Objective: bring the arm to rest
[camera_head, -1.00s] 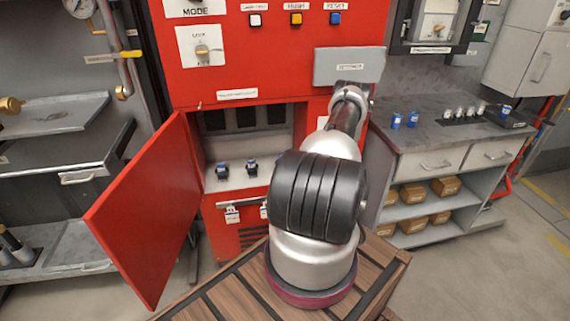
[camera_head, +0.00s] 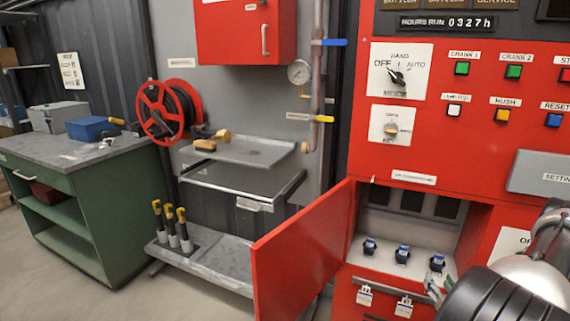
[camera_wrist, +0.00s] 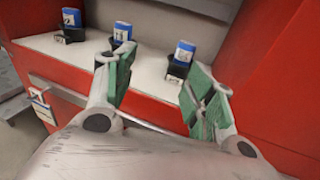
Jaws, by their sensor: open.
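My gripper (camera_wrist: 157,95) is open and empty in the wrist view, its two green-padded fingers spread apart. It is in front of the open compartment of the red cabinet (camera_head: 438,130). Beyond the fingers, a white shelf (camera_wrist: 85,52) holds three blue-topped black plugs: one at the left (camera_wrist: 71,25), one in the middle (camera_wrist: 121,38) and one at the right (camera_wrist: 180,60). The right one shows between the fingertips, apart from them as far as I can tell. In the head view my arm (camera_head: 510,290) is at the lower right, and a fingertip shows near the rightmost plug (camera_head: 437,263).
The red compartment door (camera_head: 305,255) stands open to the left of the compartment. A grey settings box (camera_head: 540,173) juts from the panel above my arm. Two tags (camera_head: 364,296) hang below the shelf. A steel cart (camera_head: 205,262), a hose reel (camera_head: 170,112) and a green workbench (camera_head: 75,200) stand further left.

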